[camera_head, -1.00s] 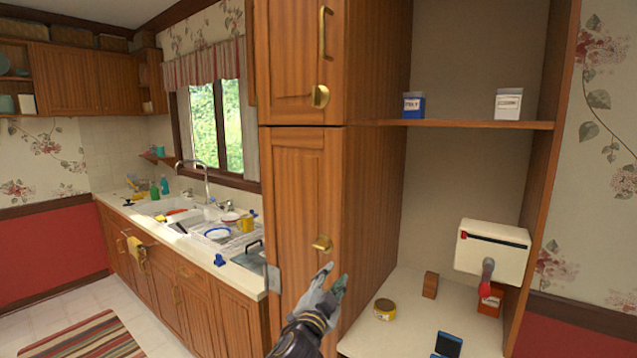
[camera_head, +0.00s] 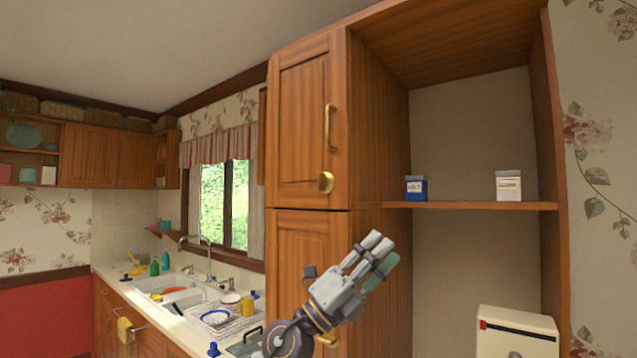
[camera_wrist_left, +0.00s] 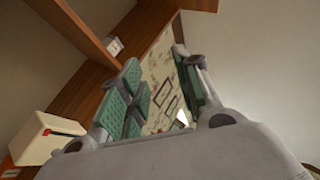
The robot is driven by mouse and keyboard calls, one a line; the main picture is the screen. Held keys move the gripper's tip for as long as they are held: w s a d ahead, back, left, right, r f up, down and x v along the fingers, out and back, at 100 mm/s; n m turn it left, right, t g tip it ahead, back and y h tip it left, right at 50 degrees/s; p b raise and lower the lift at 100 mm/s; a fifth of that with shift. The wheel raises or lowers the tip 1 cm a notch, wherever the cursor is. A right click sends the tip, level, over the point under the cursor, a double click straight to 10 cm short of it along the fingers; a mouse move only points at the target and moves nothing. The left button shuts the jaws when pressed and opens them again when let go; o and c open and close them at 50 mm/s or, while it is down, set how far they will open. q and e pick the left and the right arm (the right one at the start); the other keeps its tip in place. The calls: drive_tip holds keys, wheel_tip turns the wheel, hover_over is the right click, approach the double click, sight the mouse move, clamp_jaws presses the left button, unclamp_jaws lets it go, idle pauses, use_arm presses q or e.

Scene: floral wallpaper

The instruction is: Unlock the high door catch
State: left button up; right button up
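The high door catch (camera_head: 326,182) is a round brass knob at the lower right of the upper wooden cupboard door (camera_head: 300,120), below a brass bar handle (camera_head: 329,128). The upper door looks closed. My left gripper (camera_head: 380,250) is below and to the right of the catch, in front of the cupboard's edge, and touches nothing that I can see. Its fingers point up and right. In the left wrist view the green-padded fingers (camera_wrist_left: 157,70) stand apart with nothing between them. My right gripper is not in view.
A lower door (camera_head: 305,240) has a brass catch (camera_head: 327,341), partly hidden by my left arm. To the right, an open shelf (camera_head: 470,206) holds a blue box (camera_head: 416,188) and a white box (camera_head: 508,186). A white wall unit (camera_head: 517,330) stands below. The sink counter is at the left.

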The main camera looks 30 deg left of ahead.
use_arm(q)
wheel_tip(320, 180, up, 3)
drive_tip(key=d+m+g+h, duration=0.2)
drive_tip(key=m+g, duration=0.3)
drive_tip(key=m, duration=0.1)
drive_tip(key=n+t+y, duration=0.2)
drive_tip(key=t+y, duration=0.2)
drive_tip(key=y, duration=1.5)
approach(318, 180)
drive_tip(key=shift+h, duration=0.4)
drive_tip(key=w+p, duration=0.2)
drive_tip(key=w, duration=0.2)
drive_tip(key=w+p, duration=0.2)
drive_tip(key=w, duration=0.2)
drive_tip(key=shift+w+d+r, duration=0.15)
drive_tip(key=shift+d, duration=0.05)
drive_tip(key=shift+w, duration=0.9)
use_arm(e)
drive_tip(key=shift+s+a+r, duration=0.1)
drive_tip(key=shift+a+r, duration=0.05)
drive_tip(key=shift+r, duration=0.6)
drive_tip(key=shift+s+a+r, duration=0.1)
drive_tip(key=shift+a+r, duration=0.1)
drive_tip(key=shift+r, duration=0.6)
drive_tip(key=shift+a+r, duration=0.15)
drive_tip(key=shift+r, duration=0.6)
